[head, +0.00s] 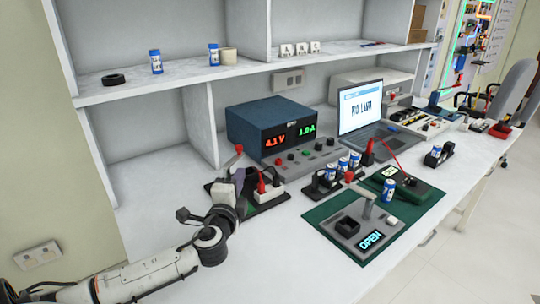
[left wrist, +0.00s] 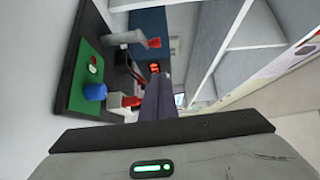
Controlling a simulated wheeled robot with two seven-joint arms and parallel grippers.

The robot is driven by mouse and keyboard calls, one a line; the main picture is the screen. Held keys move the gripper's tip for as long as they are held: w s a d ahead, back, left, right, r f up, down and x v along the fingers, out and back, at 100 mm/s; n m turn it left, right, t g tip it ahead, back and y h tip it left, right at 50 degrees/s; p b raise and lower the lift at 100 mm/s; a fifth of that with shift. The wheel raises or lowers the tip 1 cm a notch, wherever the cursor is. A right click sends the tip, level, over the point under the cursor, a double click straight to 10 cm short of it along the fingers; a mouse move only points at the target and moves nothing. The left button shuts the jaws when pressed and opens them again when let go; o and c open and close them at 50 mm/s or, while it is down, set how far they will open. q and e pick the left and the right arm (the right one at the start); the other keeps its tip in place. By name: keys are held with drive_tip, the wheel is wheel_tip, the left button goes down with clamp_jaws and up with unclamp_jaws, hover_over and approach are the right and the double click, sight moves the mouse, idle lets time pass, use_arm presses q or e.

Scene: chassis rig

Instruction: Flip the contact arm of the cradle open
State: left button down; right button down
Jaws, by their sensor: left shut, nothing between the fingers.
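A low black cradle (head: 221,187) with a green top stands on the bench by my left gripper. A pale arm with a red tip (head: 239,148) rises from it and looks upright. In the left wrist view this arm (left wrist: 125,38) stands out from the green top (left wrist: 88,65), near a blue cylinder (left wrist: 95,92) and a second red-topped pale block (left wrist: 130,102). My left gripper (head: 239,176) is shut and empty, close beside the arm; I cannot tell whether they touch. Its dark fingers (left wrist: 158,100) also show in the left wrist view. My right gripper is out of view.
A grey tester (head: 345,233) with a lever and a lit "OPEN" display sits on a green mat (head: 322,212). A blue power supply (head: 262,120), a button panel (head: 310,158) and a laptop (head: 378,120) stand behind. The front left bench is clear.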

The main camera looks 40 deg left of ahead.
use_arm(q)
approach(241, 155)
drive_tip(key=w+d+r, duration=0.1)
drive_tip(key=w+r, duration=0.2)
drive_tip(key=w, duration=0.2)
drive_tip(key=shift+w+a+f+b, duration=0.15)
drive_tip(key=shift+a+f, duration=0.05)
drive_tip(key=shift+a, duration=0.6)
drive_tip(key=shift+w+a+f+b, duration=0.15)
drive_tip(key=shift+a+f, duration=0.05)
drive_tip(key=shift+a, duration=0.6)
